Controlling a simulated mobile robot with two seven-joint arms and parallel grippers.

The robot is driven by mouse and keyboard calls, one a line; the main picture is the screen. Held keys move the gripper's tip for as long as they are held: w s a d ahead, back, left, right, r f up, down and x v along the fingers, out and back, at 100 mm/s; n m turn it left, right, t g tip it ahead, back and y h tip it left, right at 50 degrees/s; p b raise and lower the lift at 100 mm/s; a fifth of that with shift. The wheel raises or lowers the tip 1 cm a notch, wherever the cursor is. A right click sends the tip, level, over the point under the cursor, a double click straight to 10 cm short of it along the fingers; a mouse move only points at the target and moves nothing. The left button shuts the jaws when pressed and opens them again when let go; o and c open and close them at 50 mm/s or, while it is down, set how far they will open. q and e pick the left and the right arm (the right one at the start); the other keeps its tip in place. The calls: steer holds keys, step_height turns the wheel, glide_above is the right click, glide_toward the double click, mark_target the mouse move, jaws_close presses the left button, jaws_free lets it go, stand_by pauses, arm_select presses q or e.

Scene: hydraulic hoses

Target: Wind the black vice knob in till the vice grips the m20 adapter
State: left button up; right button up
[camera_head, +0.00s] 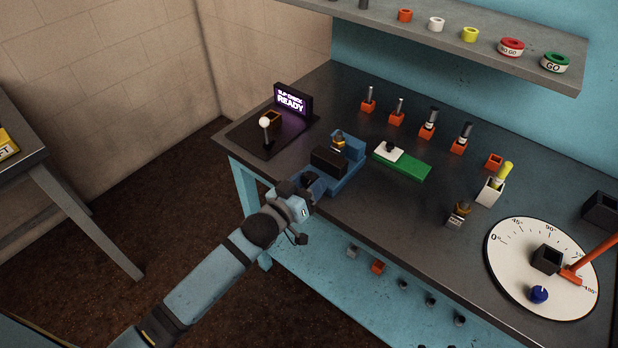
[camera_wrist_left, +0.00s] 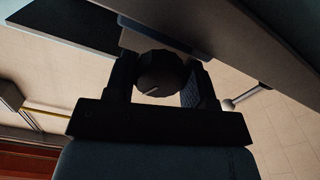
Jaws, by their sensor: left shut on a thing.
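The blue vice (camera_head: 347,165) stands near the front edge of the bench, with a dark jaw block (camera_head: 328,160) at its front. The m20 adapter (camera_head: 338,143), a small brass-coloured piece with a dark part, sits at the vice's jaws; I cannot tell whether both jaws touch it. My left gripper (camera_head: 314,183) is at the front of the vice. In the left wrist view its fingers (camera_wrist_left: 167,82) are shut on the round black vice knob (camera_wrist_left: 161,73), which carries a pale mark line. The knob is mostly hidden in the head view. My right gripper is not in view.
A slip check stand (camera_head: 293,100) reading READY and a white-ball lever (camera_head: 265,124) stand left of the vice. A green block (camera_head: 402,161) with a white piece lies to its right. An angle dial (camera_head: 517,284) is at the far right. A shelf (camera_head: 460,45) overhangs the back.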

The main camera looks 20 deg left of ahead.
arm_select(q)
steer(key=shift+r+m+p, duration=0.15)
steer(key=shift+m+p, duration=0.3)
steer(key=shift+m, duration=0.55)
steer(key=shift+m+p, duration=0.4)
steer(key=shift+m, duration=0.5)
steer(key=shift+m+p, duration=0.35)
steer(key=shift+m, duration=0.55)
steer(key=m+p, duration=0.1)
steer(key=m, duration=0.2)
steer(key=shift+m, duration=0.3)
steer(key=m, duration=0.4)
steer(key=shift+a+m, duration=0.1)
steer(key=shift+m, duration=0.2)
steer(key=m, duration=0.2)
steer(key=shift+m, duration=0.4)
steer(key=m, duration=0.3)
steer(key=shift+m, duration=0.3)
steer(key=m, duration=0.4)
steer(key=shift+m, duration=0.7)
